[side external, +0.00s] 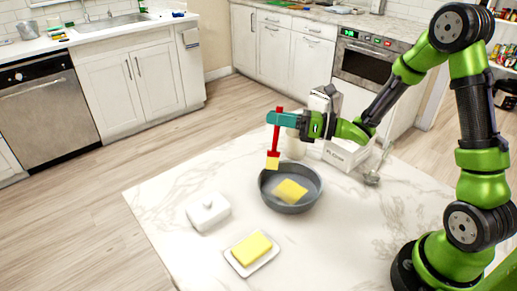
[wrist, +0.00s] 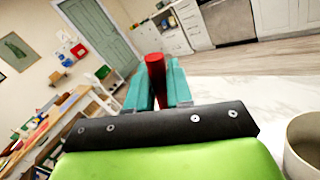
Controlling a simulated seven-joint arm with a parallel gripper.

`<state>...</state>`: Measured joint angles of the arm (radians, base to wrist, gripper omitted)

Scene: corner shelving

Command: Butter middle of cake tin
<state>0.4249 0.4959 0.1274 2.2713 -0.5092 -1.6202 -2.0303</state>
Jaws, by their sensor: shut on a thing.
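The round grey cake tin (side external: 271,196) stands on the marble counter, with a yellow patch of butter (side external: 290,191) on the middle of its floor. My gripper (side external: 275,119) is shut on the red handle of a brush (side external: 274,140), which hangs upright with its pale yellow bristles (side external: 272,164) low, above the tin's far left rim. Whether the bristles touch the rim I cannot tell. In the wrist view the red handle (wrist: 155,70) sits between the teal fingers. A block of butter (side external: 251,249) lies on a white dish (side external: 272,254) in front of the tin.
A white lidded butter dish (side external: 208,212) stands left of the tin. A white box (side external: 345,153), a pale container (side external: 296,147) and a glass item (side external: 372,177) stand behind and right of it. The counter's front right (side external: 350,240) is clear.

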